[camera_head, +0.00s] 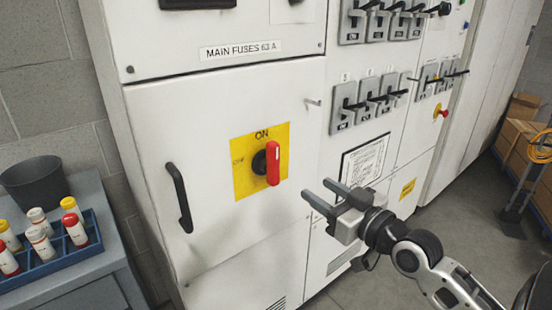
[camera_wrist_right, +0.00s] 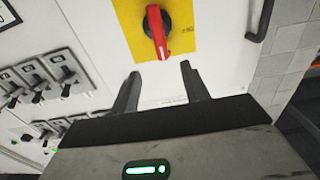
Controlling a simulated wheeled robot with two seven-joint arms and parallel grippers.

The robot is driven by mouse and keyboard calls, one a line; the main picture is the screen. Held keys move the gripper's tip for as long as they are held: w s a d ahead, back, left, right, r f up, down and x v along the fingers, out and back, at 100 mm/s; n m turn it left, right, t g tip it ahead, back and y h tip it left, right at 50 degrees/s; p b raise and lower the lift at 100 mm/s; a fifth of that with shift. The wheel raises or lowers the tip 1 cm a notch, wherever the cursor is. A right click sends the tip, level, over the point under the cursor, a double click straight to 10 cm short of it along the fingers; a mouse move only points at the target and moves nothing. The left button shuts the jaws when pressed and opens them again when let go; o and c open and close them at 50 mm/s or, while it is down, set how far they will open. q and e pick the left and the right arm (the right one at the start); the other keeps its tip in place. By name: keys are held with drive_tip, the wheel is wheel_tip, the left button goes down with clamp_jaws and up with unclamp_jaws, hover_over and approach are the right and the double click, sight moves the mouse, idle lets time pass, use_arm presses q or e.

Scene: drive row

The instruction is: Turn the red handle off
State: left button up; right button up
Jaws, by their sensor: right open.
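The red handle (camera_head: 273,163) is a rotary switch on a black hub, mounted on a yellow plate (camera_head: 243,180) on the white cabinet door. In the head view it stands roughly upright, near the printed word ON. It also shows in the right wrist view (camera_wrist_right: 157,32), ahead of the fingers. My right gripper (camera_head: 320,194) is open and empty, to the right of and below the handle. In the right wrist view its two fingers (camera_wrist_right: 158,85) are apart and do not touch the handle. My left gripper is not in view.
A black door handle (camera_head: 180,197) is left of the switch. Grey breaker switches (camera_head: 370,98) are at the upper right. A grey cart at the left holds a blue rack (camera_head: 48,262) of bottles and a dark bucket (camera_head: 35,183). Cardboard boxes (camera_head: 520,140) stand far right.

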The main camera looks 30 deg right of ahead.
sight(277, 162)
drive_tip(key=w, duration=0.5)
drive_tip(key=w+p, duration=0.1)
drive_tip(key=w, duration=0.4)
drive_tip(key=w+a+p, duration=0.1)
drive_tip(key=w, duration=0.4)
drive_tip(key=shift+w+a, duration=0.1)
drive_tip(key=shift+w, duration=0.2)
clamp_jaws()
